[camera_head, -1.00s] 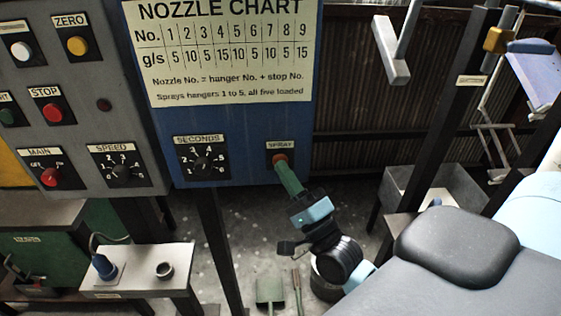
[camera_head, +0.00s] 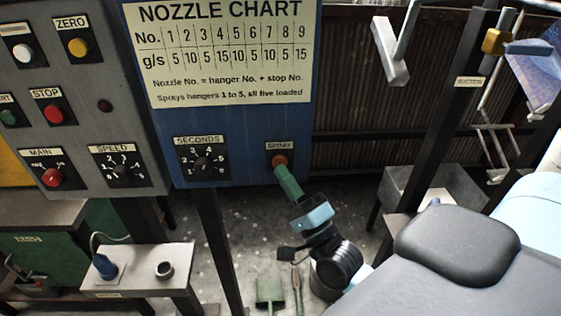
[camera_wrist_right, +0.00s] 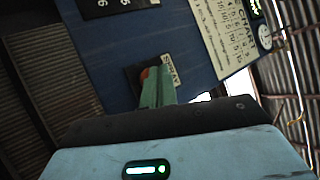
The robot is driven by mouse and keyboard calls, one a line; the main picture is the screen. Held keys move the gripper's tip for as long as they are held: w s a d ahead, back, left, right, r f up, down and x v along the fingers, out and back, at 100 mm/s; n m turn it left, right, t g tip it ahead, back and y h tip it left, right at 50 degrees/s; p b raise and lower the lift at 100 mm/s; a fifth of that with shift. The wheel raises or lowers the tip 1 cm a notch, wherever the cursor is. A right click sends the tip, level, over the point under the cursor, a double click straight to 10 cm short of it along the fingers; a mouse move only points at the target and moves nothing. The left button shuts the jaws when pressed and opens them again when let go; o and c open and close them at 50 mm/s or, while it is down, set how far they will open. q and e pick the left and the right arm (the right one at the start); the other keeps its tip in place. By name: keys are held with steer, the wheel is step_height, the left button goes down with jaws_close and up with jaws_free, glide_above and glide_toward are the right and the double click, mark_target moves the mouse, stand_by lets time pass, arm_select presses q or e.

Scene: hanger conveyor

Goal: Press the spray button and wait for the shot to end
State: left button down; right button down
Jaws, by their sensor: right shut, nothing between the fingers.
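The spray button (camera_head: 279,160) is a small orange-red button under a SPRAY label on the blue panel, below the nozzle chart. My right gripper (camera_head: 281,170) is shut and empty, its green fingers pointing up at the button from below. The fingertips are at or just off the button's lower edge; I cannot tell whether they touch it. In the right wrist view the button (camera_wrist_right: 145,73) shows as an orange edge beside the shut fingers (camera_wrist_right: 157,84), which partly hide it and its label. My left gripper is not in view.
The seconds dial (camera_head: 203,162) is left of the button on the blue panel (camera_head: 240,120). A grey panel (camera_head: 85,115) with STOP, MAIN and SPEED controls stands further left. A small grey table (camera_head: 135,262) and a metal bin (camera_head: 455,183) stand lower down.

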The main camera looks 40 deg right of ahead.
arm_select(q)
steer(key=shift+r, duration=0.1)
arm_select(e)
steer(key=shift+s+a, duration=0.15)
steer(key=shift+s, duration=0.05)
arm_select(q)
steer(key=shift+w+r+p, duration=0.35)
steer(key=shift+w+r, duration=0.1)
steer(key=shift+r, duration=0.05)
arm_select(e)
steer(key=s+a, duration=0.1)
steer(key=s, duration=0.1)
steer(key=s+a, duration=0.1)
steer(key=s, duration=0.1)
steer(key=shift+s+a, duration=0.1)
steer(key=shift+a, duration=0.2)
stand_by(0.4)
